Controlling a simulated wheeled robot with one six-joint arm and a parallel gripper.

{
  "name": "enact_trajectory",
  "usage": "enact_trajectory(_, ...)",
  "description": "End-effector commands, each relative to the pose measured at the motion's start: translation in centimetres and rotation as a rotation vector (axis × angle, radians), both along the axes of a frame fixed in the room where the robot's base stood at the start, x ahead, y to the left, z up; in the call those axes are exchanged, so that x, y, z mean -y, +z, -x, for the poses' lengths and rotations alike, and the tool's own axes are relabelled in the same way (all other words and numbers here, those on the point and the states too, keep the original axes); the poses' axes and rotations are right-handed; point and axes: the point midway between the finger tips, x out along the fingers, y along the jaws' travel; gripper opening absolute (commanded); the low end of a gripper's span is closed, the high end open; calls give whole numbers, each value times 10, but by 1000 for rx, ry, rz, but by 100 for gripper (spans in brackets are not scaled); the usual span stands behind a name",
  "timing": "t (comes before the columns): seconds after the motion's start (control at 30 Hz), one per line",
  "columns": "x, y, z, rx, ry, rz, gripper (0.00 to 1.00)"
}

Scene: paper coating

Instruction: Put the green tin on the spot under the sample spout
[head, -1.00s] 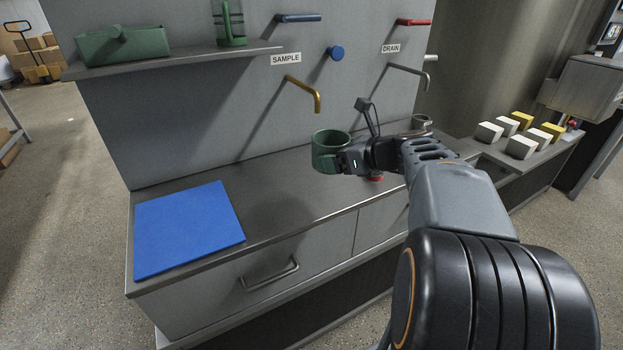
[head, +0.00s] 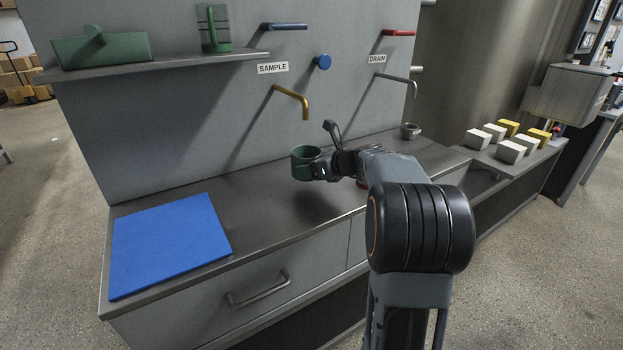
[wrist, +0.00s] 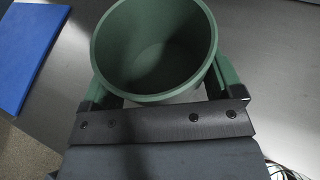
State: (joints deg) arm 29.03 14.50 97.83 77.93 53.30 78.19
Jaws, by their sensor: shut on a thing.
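The green tin (head: 303,160) is upright and open at the top, held above the grey counter. My gripper (head: 316,172) is shut on it from the right side. In the wrist view the tin (wrist: 157,50) sits between the two fingers of my gripper (wrist: 160,90), and its inside looks empty. The brass sample spout (head: 293,97) sticks out of the wall under the SAMPLE label (head: 273,67). The tin is below the level of its mouth in the head view; exact alignment in depth is hard to tell. No marked spot shows on the counter there.
A blue mat (head: 168,243) lies on the left of the counter (head: 262,203). A grey drain spout (head: 398,80) is on the wall to the right, with a small metal cup (head: 410,131) below. A shelf (head: 165,66) holds green items. The counter between mat and tin is clear.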

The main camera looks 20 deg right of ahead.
Motion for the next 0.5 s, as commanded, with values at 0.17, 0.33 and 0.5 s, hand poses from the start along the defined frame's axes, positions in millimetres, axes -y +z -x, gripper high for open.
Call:
enact_trajectory(0.17, 1, -19, -7, -2, 0, -1, 60)
enact_trajectory(0.33, 1, -39, -7, 0, 0, -1, 60)
enact_trajectory(0.5, 1, -38, -7, 0, -1, 0, 60)
